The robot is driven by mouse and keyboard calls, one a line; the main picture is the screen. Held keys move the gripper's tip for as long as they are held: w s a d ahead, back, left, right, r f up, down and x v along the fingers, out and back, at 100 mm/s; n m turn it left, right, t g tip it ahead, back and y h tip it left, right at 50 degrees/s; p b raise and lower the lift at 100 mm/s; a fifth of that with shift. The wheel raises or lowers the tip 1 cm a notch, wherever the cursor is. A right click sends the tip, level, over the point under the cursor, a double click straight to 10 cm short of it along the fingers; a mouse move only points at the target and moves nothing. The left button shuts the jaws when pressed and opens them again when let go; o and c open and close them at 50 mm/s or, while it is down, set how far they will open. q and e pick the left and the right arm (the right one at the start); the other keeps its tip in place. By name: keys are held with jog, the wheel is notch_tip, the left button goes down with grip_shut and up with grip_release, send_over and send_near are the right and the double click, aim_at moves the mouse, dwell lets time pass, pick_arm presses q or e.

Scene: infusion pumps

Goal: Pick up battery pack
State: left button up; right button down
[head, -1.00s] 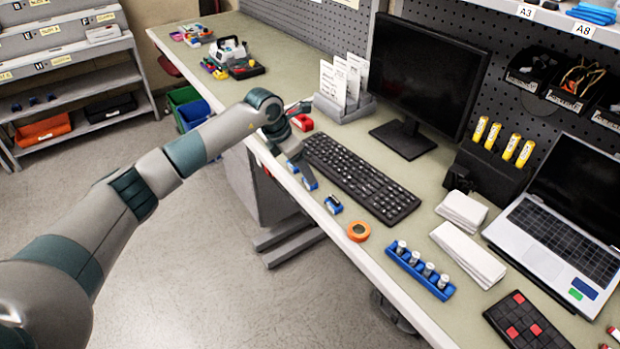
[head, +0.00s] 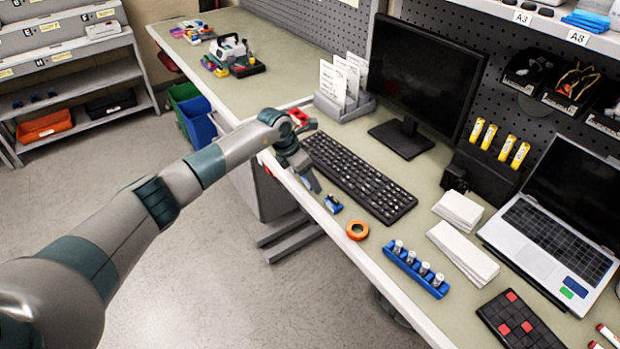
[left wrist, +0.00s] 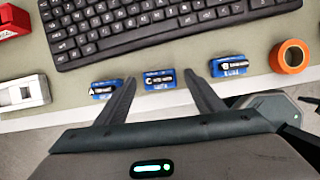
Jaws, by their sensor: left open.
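In the head view my left gripper (head: 310,182) hangs over the front edge and hides packs there. One pack (head: 333,204) shows beside it. My right gripper is not in view.
A black keyboard (head: 358,178) lies just behind the packs. An orange tape roll (head: 357,230) and a blue rack of small cylinders (head: 415,268) are to the right. A red object (head: 299,117) is behind the arm.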

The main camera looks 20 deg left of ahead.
pick_arm(q)
jog(key=shift+c, duration=0.5)
jog(key=c, duration=1.1)
jog(key=shift+r, duration=0.1)
jog(key=shift+r+b, duration=0.2)
jog(key=shift+b, duration=0.2)
notch_tip(320, 180, up, 3)
jog(key=shift+r+b, duration=0.15)
jog(key=shift+b, duration=0.95)
jog(key=shift+s+d+r+b, duration=0.75)
jog(key=shift+d+r, duration=0.4)
jog(key=shift+d, duration=0.65)
jog(key=shift+s+d+r+b, duration=0.75)
jog(key=shift+d+r, duration=0.45)
jog(key=shift+d, duration=0.55)
jog(key=shift+s+d+r+b, duration=0.7)
jog(key=shift+d+r, duration=0.45)
jog(key=shift+d, duration=0.65)
jog(key=shift+s, duration=0.1)
